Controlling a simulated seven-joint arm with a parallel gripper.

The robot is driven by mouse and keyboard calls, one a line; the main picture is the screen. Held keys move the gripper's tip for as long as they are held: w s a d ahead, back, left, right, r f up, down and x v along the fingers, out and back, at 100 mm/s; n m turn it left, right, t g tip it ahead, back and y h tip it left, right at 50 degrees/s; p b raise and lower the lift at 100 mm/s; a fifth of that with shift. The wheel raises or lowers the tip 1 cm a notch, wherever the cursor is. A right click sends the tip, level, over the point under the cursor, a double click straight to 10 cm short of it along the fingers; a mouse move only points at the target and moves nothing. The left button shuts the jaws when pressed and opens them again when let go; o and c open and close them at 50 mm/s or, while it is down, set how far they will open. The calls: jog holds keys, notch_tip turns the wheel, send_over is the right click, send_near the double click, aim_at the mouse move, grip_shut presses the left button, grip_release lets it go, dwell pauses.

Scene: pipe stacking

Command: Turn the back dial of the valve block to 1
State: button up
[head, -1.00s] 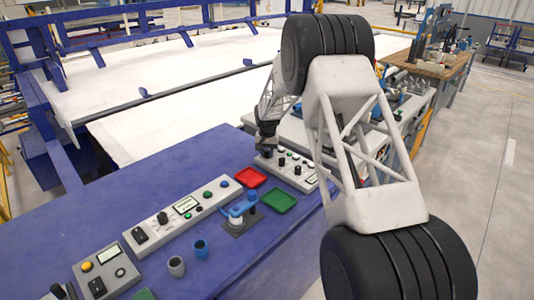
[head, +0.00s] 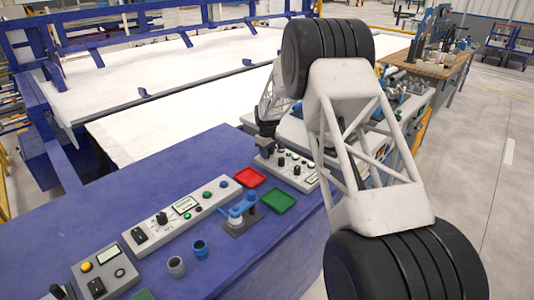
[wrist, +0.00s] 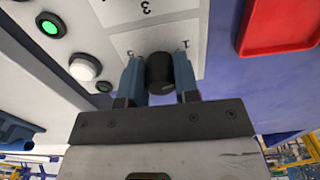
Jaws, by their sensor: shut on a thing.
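The grey valve block (head: 297,174) stands at the far right end of the blue table, with black dials and small buttons on top. In the head view my gripper (head: 265,149) is low over its far left end, partly hidden by my arm. In the wrist view my gripper (wrist: 159,78) points at the panel, with its two blue fingers on either side of a black dial (wrist: 159,71), shut on it. Which number the dial points to cannot be told.
A lit green button (wrist: 50,27) and a white button (wrist: 84,68) sit beside the dial plate. A red tray (head: 250,177) and a green tray (head: 278,200) lie close to the block. A blue valve-like part (head: 239,209) and a long grey panel (head: 184,212) are nearby.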

jog(key=shift+r+n, duration=0.1)
jog(key=shift+n, duration=1.1)
jog(key=o, duration=0.9)
jog(key=shift+r, duration=3.85)
